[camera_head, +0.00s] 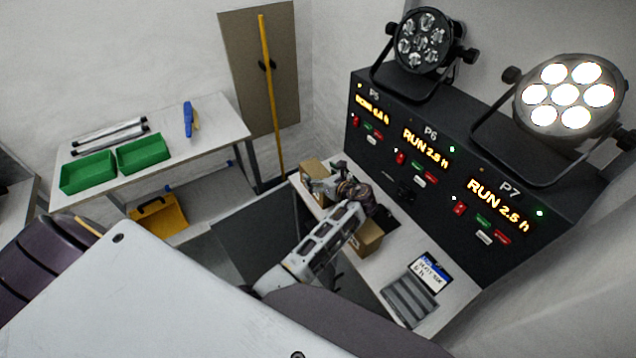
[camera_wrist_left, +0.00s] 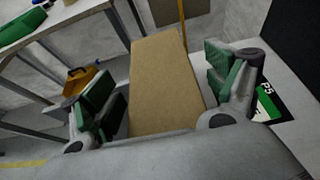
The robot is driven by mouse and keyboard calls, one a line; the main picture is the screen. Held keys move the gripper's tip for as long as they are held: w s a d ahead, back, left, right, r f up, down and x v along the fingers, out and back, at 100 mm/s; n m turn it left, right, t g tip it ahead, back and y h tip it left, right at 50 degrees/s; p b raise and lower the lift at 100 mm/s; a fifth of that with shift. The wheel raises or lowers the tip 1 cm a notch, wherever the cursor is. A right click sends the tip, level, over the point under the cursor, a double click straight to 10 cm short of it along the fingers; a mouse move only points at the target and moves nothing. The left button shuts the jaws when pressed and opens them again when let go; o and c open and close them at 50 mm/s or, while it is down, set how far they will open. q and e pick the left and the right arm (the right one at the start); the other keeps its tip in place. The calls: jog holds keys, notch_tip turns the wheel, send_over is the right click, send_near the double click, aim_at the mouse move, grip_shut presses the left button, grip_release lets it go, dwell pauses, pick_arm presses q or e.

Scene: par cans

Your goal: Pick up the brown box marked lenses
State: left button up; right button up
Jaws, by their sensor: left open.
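A brown box (camera_head: 312,168) stands at the far end of the bench, by my left gripper (camera_head: 322,186). In the left wrist view a plain brown box (camera_wrist_left: 165,85) lies between the spread, green-padded fingers of the left gripper (camera_wrist_left: 163,98). The fingers stand apart on both sides and I cannot tell whether either touches it. A second brown box (camera_head: 367,238) sits farther along the bench, partly hidden by my left arm. No lenses marking is readable on either box. My right gripper is not in view.
The bench (camera_head: 452,297) also holds a grey ribbed tray (camera_head: 410,298) and a labelled card (camera_head: 430,272). A black panel (camera_head: 470,163) with lit displays and two par cans (camera_head: 570,95) backs it. A side table (camera_head: 205,148) holds green bins (camera_head: 143,153).

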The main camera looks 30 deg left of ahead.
pick_arm(q)
jog(key=shift+s+f, duration=0.1)
jog(key=c, duration=1.8)
